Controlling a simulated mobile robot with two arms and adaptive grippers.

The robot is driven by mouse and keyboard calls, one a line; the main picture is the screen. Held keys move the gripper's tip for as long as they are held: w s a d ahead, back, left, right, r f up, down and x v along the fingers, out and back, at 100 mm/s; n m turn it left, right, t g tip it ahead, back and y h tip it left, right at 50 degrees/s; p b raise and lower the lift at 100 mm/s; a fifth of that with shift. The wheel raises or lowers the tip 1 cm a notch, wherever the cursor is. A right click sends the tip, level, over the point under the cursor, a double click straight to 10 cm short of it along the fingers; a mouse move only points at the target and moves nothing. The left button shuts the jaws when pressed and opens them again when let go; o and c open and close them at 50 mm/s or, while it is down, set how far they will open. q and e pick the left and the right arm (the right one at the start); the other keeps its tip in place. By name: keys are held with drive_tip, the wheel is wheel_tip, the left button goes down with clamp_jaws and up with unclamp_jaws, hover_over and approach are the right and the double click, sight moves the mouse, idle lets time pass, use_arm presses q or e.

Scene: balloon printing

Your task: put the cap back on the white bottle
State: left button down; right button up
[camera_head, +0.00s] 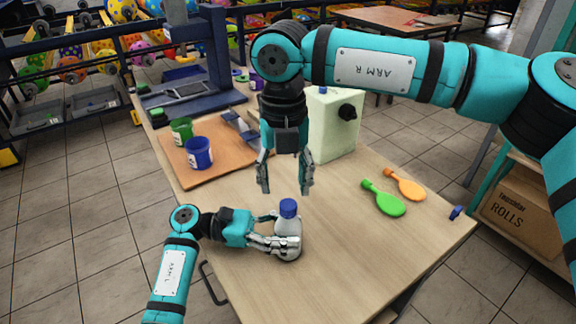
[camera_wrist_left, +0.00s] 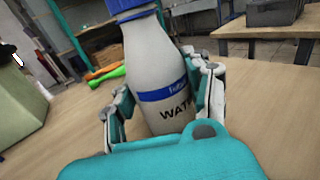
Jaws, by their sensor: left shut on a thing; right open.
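The white bottle (camera_head: 288,227) stands upright on the table near its front. A blue cap (camera_head: 289,207) sits on top of its neck; I cannot tell how tightly it is seated. My left gripper (camera_head: 287,238) is shut around the bottle's body from the left. In the left wrist view the bottle (camera_wrist_left: 160,75) stands between the two fingers, with a blue label band and dark lettering; the cap (camera_wrist_left: 130,5) is cut off by the top edge. My right gripper (camera_head: 286,186) is open and empty, pointing down just above and behind the cap, not visibly touching it.
A pale green box-shaped machine (camera_head: 335,125) with a black knob stands behind the right gripper. Green (camera_head: 385,200) and orange (camera_head: 405,186) paddle-shaped items lie to the right. Blue (camera_head: 199,153) and green (camera_head: 181,131) cups stand on a brown board (camera_head: 185,172). The front right tabletop is clear.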

sight(288, 204)
drive_tip(key=n, duration=0.7)
drive_tip(key=shift+r, duration=0.25)
drive_tip(key=n, duration=0.6)
drive_tip(key=shift+w+d+r+n, duration=0.1)
drive_tip(key=shift+d+r+n, duration=0.05)
drive_tip(key=shift+r+n, duration=0.2)
drive_tip(key=n, duration=0.7)
drive_tip(key=shift+r, duration=0.15)
drive_tip(key=n, duration=0.3)
drive_tip(key=shift+w+d+r+n, duration=0.1)
drive_tip(key=shift+r+n, duration=0.05)
drive_tip(key=shift+n, duration=0.1)
drive_tip(key=n, duration=0.3)
drive_tip(key=shift+r+n, duration=0.15)
drive_tip(key=shift+n, duration=0.15)
drive_tip(key=shift+w+d+f, duration=0.1)
drive_tip(key=shift+f, duration=3.95)
